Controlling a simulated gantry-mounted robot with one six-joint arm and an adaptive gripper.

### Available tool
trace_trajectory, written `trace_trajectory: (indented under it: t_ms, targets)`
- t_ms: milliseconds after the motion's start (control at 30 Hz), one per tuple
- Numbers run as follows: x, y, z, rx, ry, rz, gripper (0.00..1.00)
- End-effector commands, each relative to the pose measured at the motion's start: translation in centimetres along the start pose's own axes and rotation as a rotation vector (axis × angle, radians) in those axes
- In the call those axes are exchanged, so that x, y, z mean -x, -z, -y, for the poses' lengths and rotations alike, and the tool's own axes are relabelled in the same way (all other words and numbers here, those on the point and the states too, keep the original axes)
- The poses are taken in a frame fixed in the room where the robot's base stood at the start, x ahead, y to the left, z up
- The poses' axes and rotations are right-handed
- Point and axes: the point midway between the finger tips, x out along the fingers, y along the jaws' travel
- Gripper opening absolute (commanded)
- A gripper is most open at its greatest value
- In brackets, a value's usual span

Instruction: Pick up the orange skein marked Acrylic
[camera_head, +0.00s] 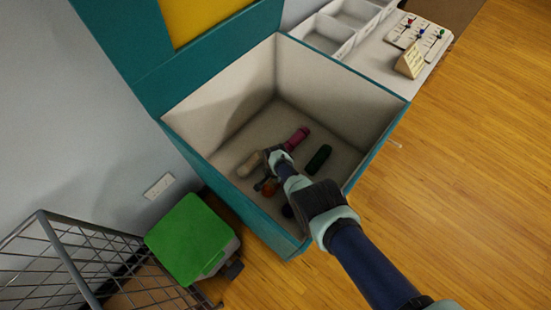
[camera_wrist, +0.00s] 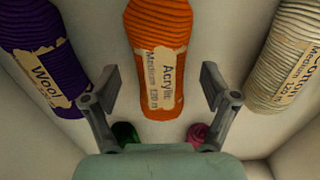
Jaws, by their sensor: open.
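The orange skein (camera_wrist: 157,38) lies on the bin floor, with a cream label reading "Acrylic Medium" facing up in the wrist view. In the head view only a small part of the orange skein (camera_head: 269,188) shows beside my arm. My gripper (camera_wrist: 160,85) is open. Its two fingers stand apart to the left and right of the labelled end of the orange skein in the picture, and nothing is held. In the head view my gripper (camera_head: 268,168) is down inside the bin, partly hidden by my own wrist. I cannot tell its exact height above the skein.
A purple Wool skein (camera_wrist: 42,55) lies left and a cream Cotton skein (camera_wrist: 290,55) right. A green skein (camera_head: 319,159) and a pink skein (camera_head: 298,138) lie nearby. The teal bin's high walls (camera_head: 228,95) surround them. A wire cage (camera_head: 75,262) and green-lidded box (camera_head: 190,240) stand outside.

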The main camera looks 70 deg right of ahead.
Motion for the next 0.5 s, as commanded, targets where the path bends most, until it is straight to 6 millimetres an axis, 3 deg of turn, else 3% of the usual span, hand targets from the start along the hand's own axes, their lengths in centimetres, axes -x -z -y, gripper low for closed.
trace_trajectory:
  t_ms: [33, 67, 300, 500]
  targets:
    - [-1.77, 0.0, 0.01, 0.0, 0.0, 0.0, 0.85]
    - [-2.02, 0.01, 0.02, 0.0, 0.0, 0.0, 0.85]
    - [-1.75, 0.01, 0.03, 0.0, 0.001, -0.001, 0.85]
    - [-1.75, 0.01, 0.01, 0.0, 0.001, 0.0, 0.54]
